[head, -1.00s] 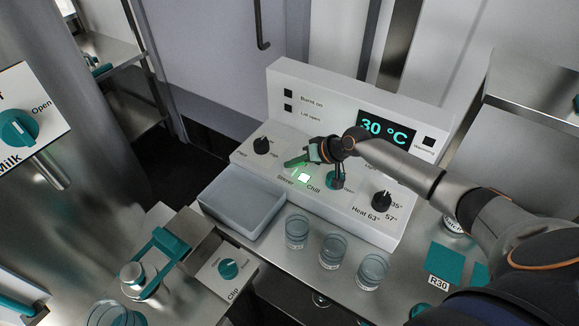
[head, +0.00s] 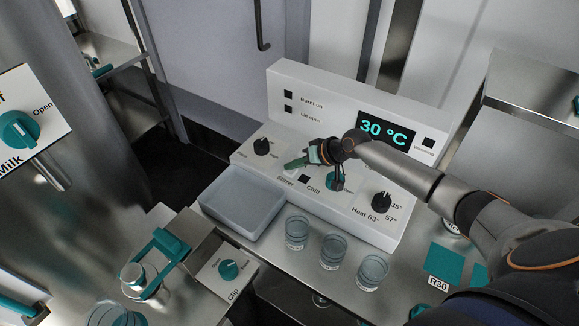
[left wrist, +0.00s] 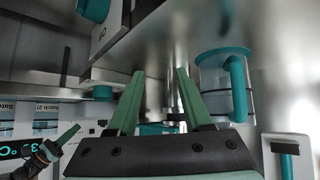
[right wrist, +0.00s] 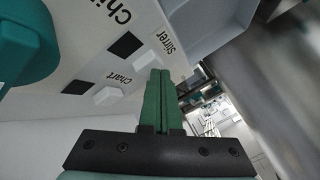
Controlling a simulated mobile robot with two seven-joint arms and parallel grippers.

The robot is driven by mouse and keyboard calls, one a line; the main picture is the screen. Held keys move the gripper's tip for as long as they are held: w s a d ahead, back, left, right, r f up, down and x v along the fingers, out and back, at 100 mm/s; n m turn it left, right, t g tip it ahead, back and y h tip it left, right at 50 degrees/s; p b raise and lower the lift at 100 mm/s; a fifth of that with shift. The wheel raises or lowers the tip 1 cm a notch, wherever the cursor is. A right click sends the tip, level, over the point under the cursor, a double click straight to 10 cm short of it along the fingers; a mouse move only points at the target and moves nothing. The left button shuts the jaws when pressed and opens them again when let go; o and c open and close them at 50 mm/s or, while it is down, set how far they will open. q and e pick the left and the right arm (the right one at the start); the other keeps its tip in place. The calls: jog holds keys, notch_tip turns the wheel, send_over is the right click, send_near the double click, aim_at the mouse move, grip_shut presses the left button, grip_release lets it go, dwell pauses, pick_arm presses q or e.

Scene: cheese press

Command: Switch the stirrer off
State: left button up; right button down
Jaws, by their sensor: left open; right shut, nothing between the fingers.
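The stirrer's lamp (head: 304,179) is a small dark square on the white control panel, above the "Chill" label. In the right wrist view, a dark square (right wrist: 125,45) and a pale button (right wrist: 147,60) lie by the "Stirrer" label. My right gripper (head: 287,165) is shut and empty, low over the panel by the stirrer control. Its closed green fingertips (right wrist: 160,73) are close to the pale button; I cannot tell whether they touch it. My left gripper (left wrist: 158,76) is open and empty, and is out of the head view.
A grey tray (head: 240,203) and several glass jars (head: 333,252) stand in front. The display (head: 386,132) reads 30 °C.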

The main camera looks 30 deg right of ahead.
aim_at(294, 172)
pick_arm(q)
notch_tip(294, 172, up, 5)
jog(key=p, duration=0.5)
pick_arm(e)
notch_tip(294, 172, up, 6)
